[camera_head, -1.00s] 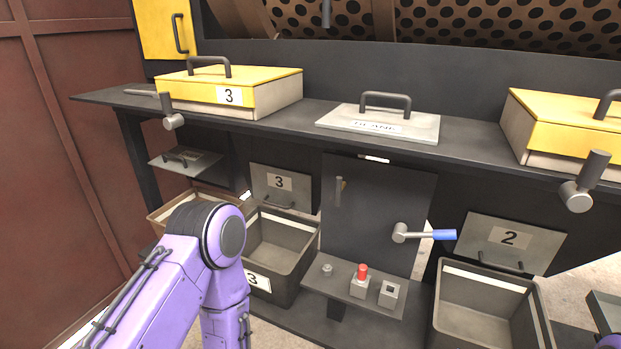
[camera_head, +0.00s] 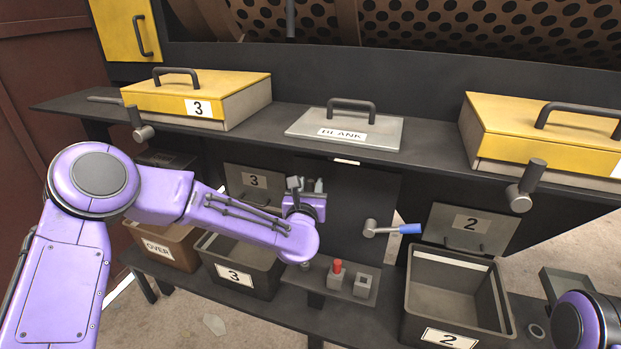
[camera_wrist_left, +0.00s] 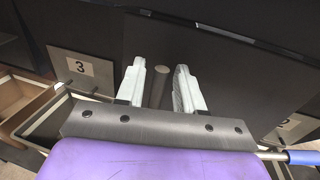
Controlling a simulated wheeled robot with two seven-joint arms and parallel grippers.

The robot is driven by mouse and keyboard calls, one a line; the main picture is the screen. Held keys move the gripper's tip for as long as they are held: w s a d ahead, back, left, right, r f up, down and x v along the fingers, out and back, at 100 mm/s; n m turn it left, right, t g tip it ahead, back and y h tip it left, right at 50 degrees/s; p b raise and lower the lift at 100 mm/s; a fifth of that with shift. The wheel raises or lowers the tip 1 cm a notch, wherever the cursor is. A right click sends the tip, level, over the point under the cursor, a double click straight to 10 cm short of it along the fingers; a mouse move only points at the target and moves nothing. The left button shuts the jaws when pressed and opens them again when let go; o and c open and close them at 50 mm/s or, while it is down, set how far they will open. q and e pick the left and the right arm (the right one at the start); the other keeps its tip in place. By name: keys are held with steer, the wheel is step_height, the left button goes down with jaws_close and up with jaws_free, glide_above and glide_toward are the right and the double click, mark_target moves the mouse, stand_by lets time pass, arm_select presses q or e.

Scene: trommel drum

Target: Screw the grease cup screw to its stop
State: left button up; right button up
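A small peg with a round pale end (camera_wrist_left: 163,72) stands out from the dark panel in the left wrist view; I take it for the grease cup screw, though no label confirms it. My left gripper (camera_wrist_left: 160,88) is open, with its two pale fingers apart on either side of the peg. I see a gap on both sides and no clear contact. In the head view the left gripper (camera_head: 306,185) is in front of the dark panel (camera_head: 350,205) and hides the peg. My right gripper is out of view; only part of that arm shows at the lower right.
A lever with a blue grip (camera_head: 409,229) sticks out right of the gripper. Below, a small shelf holds a red button (camera_head: 337,266) and a grey block (camera_head: 363,285). Bin 3 (camera_head: 236,276) and bin 2 (camera_head: 450,338) flank it. The worktop edge (camera_head: 250,135) overhangs above.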

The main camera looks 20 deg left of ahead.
arm_select(q)
steer(key=shift+w, duration=0.6)
jaws_close()
steer(key=shift+f, duration=0.1)
